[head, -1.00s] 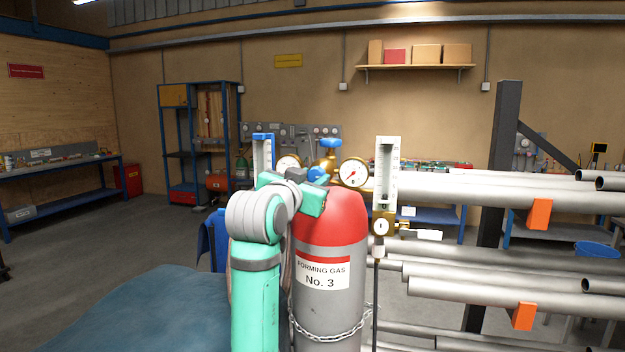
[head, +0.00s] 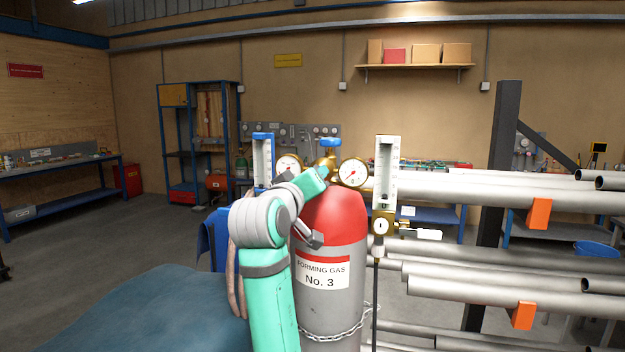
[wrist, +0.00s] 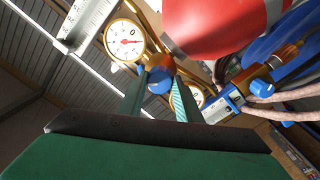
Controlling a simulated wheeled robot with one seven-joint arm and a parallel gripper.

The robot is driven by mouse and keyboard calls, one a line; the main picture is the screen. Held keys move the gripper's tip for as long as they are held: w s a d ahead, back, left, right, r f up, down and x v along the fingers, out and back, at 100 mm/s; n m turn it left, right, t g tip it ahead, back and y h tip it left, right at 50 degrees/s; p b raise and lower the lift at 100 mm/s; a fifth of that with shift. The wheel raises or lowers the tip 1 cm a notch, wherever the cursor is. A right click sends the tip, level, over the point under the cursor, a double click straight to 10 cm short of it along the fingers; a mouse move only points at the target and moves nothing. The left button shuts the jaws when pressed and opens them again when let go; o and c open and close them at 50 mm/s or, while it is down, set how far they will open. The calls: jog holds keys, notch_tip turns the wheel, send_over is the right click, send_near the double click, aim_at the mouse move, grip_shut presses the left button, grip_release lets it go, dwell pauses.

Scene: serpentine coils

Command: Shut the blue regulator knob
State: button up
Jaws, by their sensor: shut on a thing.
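The blue regulator knob (wrist: 158,83) shows in the wrist view between the two green fingers of my gripper (wrist: 157,92), which is shut on it. In the head view my wrist (head: 313,184) covers this knob and the fingertips. The brass regulator sits on top of the grey cylinder (head: 331,260) with a red shoulder, labelled "FORMING GAS No. 3". A round gauge (head: 354,173) is right of my wrist and another gauge (head: 288,166) is left of it. A separate blue handwheel (head: 331,143) tops the valve.
White flowmeters stand left (head: 262,160) and right (head: 387,165) of the regulator. A smaller blue knob (wrist: 263,85) is on one flowmeter. A chain (head: 335,334) wraps the cylinder. Steel pipes (head: 500,195) fill the right side. Open floor (head: 110,240) lies to the left.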

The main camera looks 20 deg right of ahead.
jog(key=shift+d+n+y, duration=0.1)
jog(key=shift+n+y, duration=0.2)
jog(key=shift+n, duration=3.6)
jog(key=o, duration=1)
jog(key=shift+s, duration=0.1)
jog(key=shift+o, duration=0.2)
jog(key=v, duration=1)
jog(key=shift+s+a+f, duration=0.2)
jog(key=shift+s+f, duration=0.05)
jog(key=shift+s, duration=0.1)
